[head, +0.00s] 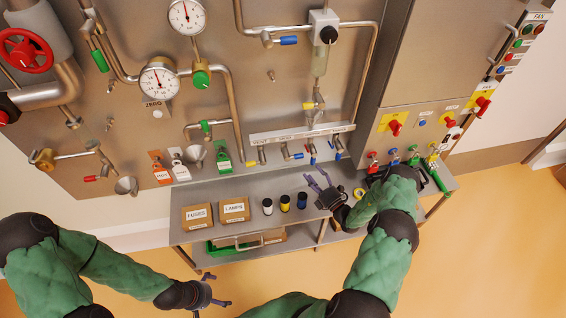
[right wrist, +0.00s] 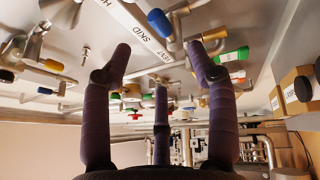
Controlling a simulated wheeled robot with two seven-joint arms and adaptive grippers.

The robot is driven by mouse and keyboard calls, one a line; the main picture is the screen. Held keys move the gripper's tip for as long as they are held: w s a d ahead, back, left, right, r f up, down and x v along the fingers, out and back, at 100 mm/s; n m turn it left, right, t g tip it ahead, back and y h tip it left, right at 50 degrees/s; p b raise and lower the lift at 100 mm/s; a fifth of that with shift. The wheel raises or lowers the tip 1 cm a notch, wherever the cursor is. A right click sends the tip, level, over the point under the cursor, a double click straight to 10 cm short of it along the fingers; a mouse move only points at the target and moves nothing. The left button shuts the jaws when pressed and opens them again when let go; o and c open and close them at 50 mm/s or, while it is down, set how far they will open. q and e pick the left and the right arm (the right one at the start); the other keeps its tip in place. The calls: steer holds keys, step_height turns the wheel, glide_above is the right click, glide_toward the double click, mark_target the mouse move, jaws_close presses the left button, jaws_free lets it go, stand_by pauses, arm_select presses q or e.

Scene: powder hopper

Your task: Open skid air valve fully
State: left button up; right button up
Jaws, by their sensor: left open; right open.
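A white label strip (head: 300,133) runs along the lower panel, above a row of small lever valves. My left gripper (head: 216,290) is open and empty, low over the floor.
A metal shelf (head: 185,198) below the panel holds two cardboard boxes, FUSES (head: 197,215) and LAMPS (head: 234,209), and black, yellow and blue-banded containers (head: 285,203). A control cabinet (head: 415,60) juts out right of the valves.

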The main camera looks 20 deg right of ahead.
mark_target(300, 158)
steer(key=x, duration=0.3)
steer(key=b+x, duration=0.1)
steer(key=x, duration=0.6)
steer(key=shift+w+d+r, duration=0.2)
steer(key=shift+w+d, duration=0.05)
steer(key=shift+w, duration=0.1)
jaws_close()
